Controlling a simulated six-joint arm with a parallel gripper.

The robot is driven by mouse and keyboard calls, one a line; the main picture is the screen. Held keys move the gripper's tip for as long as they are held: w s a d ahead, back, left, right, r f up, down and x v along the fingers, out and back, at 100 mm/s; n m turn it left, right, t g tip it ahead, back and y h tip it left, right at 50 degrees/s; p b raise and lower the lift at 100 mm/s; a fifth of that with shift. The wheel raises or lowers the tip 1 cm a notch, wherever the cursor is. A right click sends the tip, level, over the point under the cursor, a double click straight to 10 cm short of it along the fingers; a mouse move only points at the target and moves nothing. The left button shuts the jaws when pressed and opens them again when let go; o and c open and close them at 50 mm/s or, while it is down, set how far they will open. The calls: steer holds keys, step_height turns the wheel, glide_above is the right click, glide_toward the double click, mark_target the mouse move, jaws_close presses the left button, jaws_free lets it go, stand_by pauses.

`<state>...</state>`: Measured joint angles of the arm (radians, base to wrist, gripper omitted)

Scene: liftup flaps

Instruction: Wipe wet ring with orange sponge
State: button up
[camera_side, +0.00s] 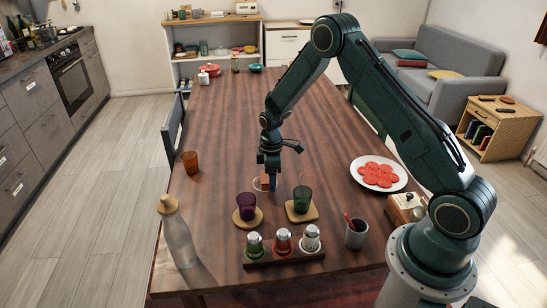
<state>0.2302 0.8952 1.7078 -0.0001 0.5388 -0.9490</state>
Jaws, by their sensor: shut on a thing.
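My gripper (268,178) points down at the middle of the table, shut on the orange sponge (264,184). Little of the sponge shows beneath and beside the fingers. It is at or very close to the table top; I cannot tell whether it touches. The wet ring (256,187) shows as a thin pale curve on the wood, around and left of the sponge. Part of the ring is hidden by the gripper and sponge.
Just in front stand a purple glass (246,205) and a green glass (302,198) on coasters. Nearer are a shaker rack (285,257), a grey cup (356,234) and a bottle (177,232). A plate (399,180) lies right, an amber glass (190,162) left.

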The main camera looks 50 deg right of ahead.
steer(key=shift+f, duration=0.8)
steer(key=shift+w+d+f, duration=0.35)
steer(key=shift+w+f, duration=0.05)
steer(key=shift+f, duration=0.2)
steer(key=shift+c, duration=0.4)
steer(key=shift+w+d+f, duration=0.15)
steer(key=shift+w+d, duration=0.35)
steer(key=shift+d, duration=0.05)
steer(key=shift+w+d, duration=1.7)
steer(key=shift+s+a, duration=2.55)
steer(key=shift+a, duration=0.05)
steer(key=shift+w+a, duration=0.3)
steer(key=shift+a, duration=0.05)
steer(key=shift+w+d, duration=2.6)
steer(key=shift+d, duration=0.1)
steer(key=shift+s+a, duration=2.7)
steer(key=shift+r, duration=4.2)
